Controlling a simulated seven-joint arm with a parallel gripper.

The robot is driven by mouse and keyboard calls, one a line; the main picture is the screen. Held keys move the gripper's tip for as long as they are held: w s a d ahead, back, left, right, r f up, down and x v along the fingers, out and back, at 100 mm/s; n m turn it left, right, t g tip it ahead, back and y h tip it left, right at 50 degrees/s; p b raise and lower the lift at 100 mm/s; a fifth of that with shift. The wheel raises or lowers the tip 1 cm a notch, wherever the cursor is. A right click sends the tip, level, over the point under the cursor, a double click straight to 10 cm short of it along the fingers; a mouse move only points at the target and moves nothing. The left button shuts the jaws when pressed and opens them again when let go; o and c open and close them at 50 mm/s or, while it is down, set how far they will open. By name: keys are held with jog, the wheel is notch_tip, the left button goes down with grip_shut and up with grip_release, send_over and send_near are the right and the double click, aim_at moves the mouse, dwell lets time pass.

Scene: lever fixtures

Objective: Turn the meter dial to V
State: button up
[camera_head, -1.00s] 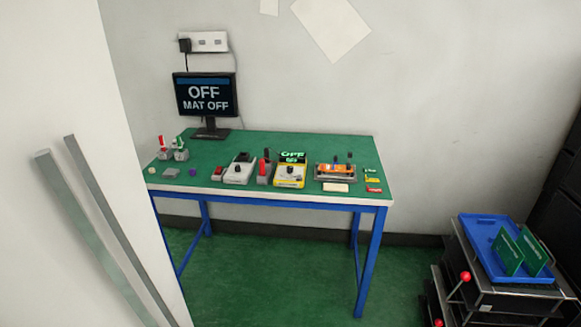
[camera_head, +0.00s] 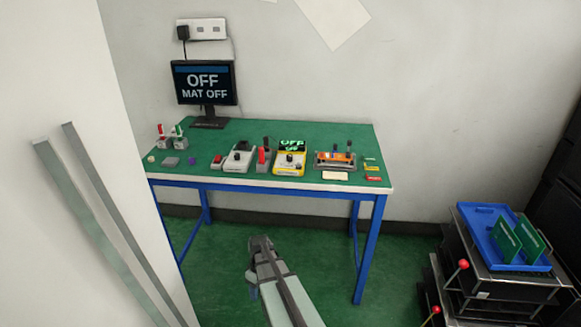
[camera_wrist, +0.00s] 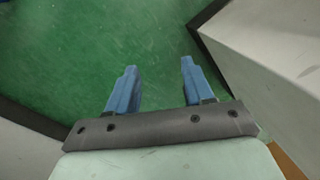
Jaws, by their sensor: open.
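The yellow meter (camera_head: 290,161) stands near the front edge of the green table, right of centre. Its dark screen shows green letters that appear to read OFF. Its dial (camera_head: 289,157) is a small dark knob on the pale face; the pointer direction is too small to read. In the wrist view my gripper (camera_wrist: 157,78) is open, with two blue fingers apart and nothing between them, above the green floor. In the head view my arm rises from the bottom, in front of and below the table, well away from the meter.
A red lever fixture (camera_head: 263,157) stands directly left of the meter, a grey-white box (camera_head: 238,161) beyond it. An orange device (camera_head: 335,160) in a grey cradle is to the right. A monitor (camera_head: 205,84) reads OFF, MAT OFF. A blue tray (camera_head: 487,226) stands far right.

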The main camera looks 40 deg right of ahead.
jog(key=w+d+r+n+t, duration=0.1)
jog(key=w+d+r, duration=0.4)
jog(key=d+r, duration=0.5)
jog(key=w+d+r+n+t+h, duration=0.1)
jog(key=w+d+r, duration=0.5)
jog(key=d+r, duration=0.5)
jog(key=w+d+r+n+t, duration=0.1)
jog(key=w+d+r, duration=0.5)
jog(key=d+r, duration=0.5)
notch_tip(320, 180, up, 7)
jog(key=shift+d+f+h, duration=0.15)
jog(key=shift+f+h, duration=0.05)
jog(key=shift+h, duration=0.1)
notch_tip(320, 180, up, 8)
jog(key=r+g, duration=0.1)
jog(key=g, duration=0.1)
send_over(290, 155)
notch_tip(290, 155, down, 14)
jog(key=shift+s+f, duration=0.1)
jog(key=shift+s, duration=0.05)
grip_shut()
